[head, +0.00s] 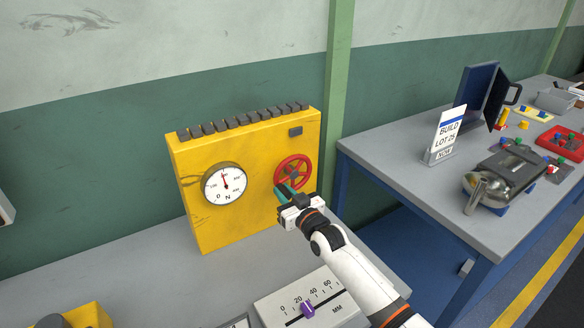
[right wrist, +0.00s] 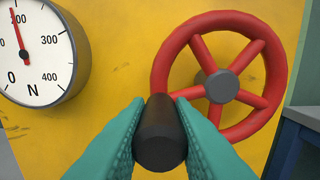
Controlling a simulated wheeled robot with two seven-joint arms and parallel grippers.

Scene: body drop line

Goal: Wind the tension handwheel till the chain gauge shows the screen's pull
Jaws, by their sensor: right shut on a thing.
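The red handwheel (head: 293,172) is on the front of a yellow housing (head: 250,215) and fills the right of the right wrist view (right wrist: 217,85). My right gripper (head: 288,192) is shut on the wheel's black handle (right wrist: 160,133), at the rim's lower left; teal fingers press both its sides. The chain gauge (head: 224,184) is a round white dial in N, left of the wheel. In the right wrist view the dial (right wrist: 35,45) is cut off; its red needle points up, just left of the 200 mark. No screen with a readable pull shows. My left gripper is out of view.
A dark chain (head: 245,119) runs along the housing's top. A millimetre scale with a purple slider (head: 307,309) lies on the grey bench in front.

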